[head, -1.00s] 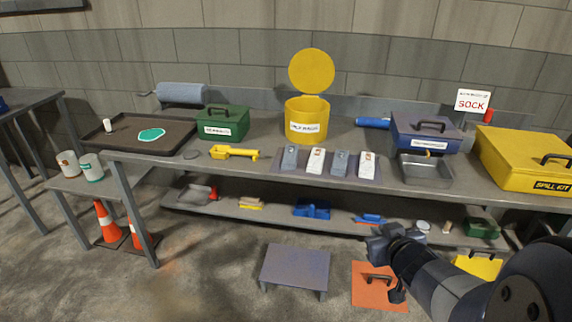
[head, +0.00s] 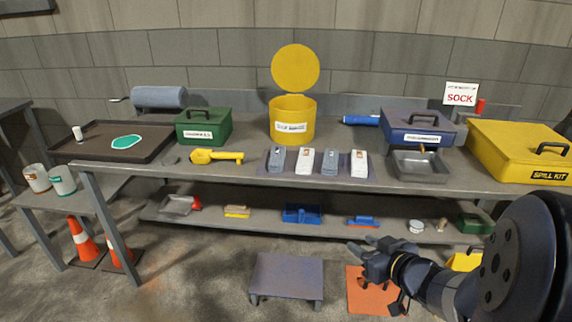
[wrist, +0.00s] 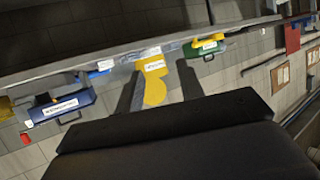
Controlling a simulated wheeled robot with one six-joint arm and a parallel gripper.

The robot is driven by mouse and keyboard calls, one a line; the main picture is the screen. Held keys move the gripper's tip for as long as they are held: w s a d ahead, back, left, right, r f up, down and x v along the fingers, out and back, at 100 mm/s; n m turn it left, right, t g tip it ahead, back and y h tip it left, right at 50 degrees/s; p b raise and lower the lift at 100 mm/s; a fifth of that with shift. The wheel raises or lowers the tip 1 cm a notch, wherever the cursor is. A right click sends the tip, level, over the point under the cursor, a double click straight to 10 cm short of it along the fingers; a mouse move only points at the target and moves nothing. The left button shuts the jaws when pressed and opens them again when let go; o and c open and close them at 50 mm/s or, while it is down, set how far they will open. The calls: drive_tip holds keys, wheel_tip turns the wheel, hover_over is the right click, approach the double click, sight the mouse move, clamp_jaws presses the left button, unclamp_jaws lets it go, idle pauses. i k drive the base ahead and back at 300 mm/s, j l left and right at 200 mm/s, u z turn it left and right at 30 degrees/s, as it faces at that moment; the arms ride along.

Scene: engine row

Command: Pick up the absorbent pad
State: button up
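No item bears a readable absorbent pad label, so I cannot tell for certain which one it is. Two grey packets (head: 330,161) and two white packets (head: 304,161) lie alternating on a dark mat on the bench, their labels too small to read. A grey-blue roll (head: 159,97) lies at the back left. My gripper (head: 366,256) is in front of the lower shelf, lower than the packets and apart from them. In the wrist view my gripper (wrist: 160,98) shows two dark fingers spread apart with nothing between them.
The bench (head: 240,177) carries a yellow lidded bin (head: 292,110), a green box (head: 203,134), a blue box (head: 417,120), a metal tray (head: 420,178) and a yellow spill kit (head: 517,155). A low stool (head: 287,275) and an orange board (head: 366,299) are on the floor.

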sight(277, 160)
drive_tip(key=i+j+z, duration=0.15)
drive_tip(key=j, duration=0.2)
drive_tip(key=i+j+z, duration=0.15)
drive_tip(key=j, duration=0.25)
drive_tip(key=i+j+z, duration=0.15)
drive_tip(key=i+j, duration=0.15)
drive_tip(key=i+j+z, duration=0.15)
drive_tip(key=j, duration=0.35)
drive_tip(key=i+j+z, duration=0.15)
drive_tip(key=j, duration=0.3)
drive_tip(key=j+z, duration=0.15)
drive_tip(key=j, duration=0.25)
drive_tip(key=i, duration=0.05)
